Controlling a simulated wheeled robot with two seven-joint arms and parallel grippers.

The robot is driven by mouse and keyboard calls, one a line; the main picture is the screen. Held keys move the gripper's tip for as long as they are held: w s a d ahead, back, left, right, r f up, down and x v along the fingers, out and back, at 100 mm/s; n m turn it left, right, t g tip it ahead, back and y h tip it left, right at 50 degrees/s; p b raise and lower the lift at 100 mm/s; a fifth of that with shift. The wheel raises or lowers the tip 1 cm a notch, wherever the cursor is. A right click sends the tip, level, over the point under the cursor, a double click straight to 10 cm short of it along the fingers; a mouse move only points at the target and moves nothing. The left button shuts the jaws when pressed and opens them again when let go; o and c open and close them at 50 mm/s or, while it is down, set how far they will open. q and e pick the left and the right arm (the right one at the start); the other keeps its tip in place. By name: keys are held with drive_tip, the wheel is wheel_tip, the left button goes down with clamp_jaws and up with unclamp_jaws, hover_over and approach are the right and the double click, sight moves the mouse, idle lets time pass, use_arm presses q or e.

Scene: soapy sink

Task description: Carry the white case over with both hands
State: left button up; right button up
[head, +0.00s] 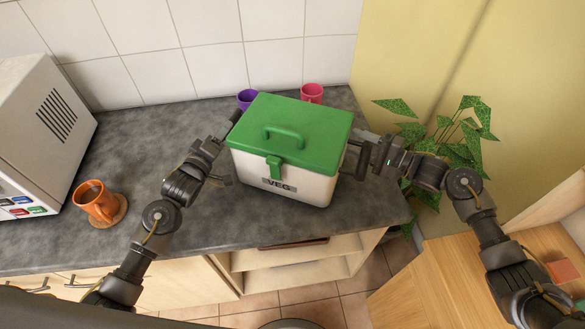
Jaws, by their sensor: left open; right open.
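The white case (310,187) has a green lid (305,125) with a handle on top, a green front latch and a "VEG" label. It appears to stand upright on the grey countertop near its right end. My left gripper (229,150) is open at the case's left side. My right gripper (363,151) is open at the case's right side. Whether the fingers touch the case is hard to tell. Any side handles are hidden.
A purple mug (247,98) and a pink mug (312,92) stand behind the case. An orange mug (98,202) on a coaster and a microwave (40,115) are at left. A leafy plant (440,130) is behind my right arm. A wooden surface (430,285) lies at lower right.

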use_arm(q)
drive_tip(key=v, duration=1.2)
use_arm(e)
drive_tip(key=v, duration=1.2)
use_arm(q)
drive_tip(key=o, duration=0.8)
drive_tip(key=shift+c, duration=0.2)
drive_tip(key=shift+s+a+p, duration=0.25)
drive_tip(key=shift+s+a, duration=0.15)
drive_tip(key=shift+a, duration=0.35)
drive_tip(key=shift+s+a+p, duration=0.2)
drive_tip(key=shift+s+a, duration=0.15)
drive_tip(key=shift+a, duration=0.4)
drive_tip(key=shift+s+a+p, duration=0.25)
drive_tip(key=shift+s+a, duration=0.15)
drive_tip(key=shift+a, duration=0.35)
use_arm(e)
drive_tip(key=shift+r, duration=0.7)
drive_tip(key=o, duration=0.7)
drive_tip(key=shift+o, duration=0.2)
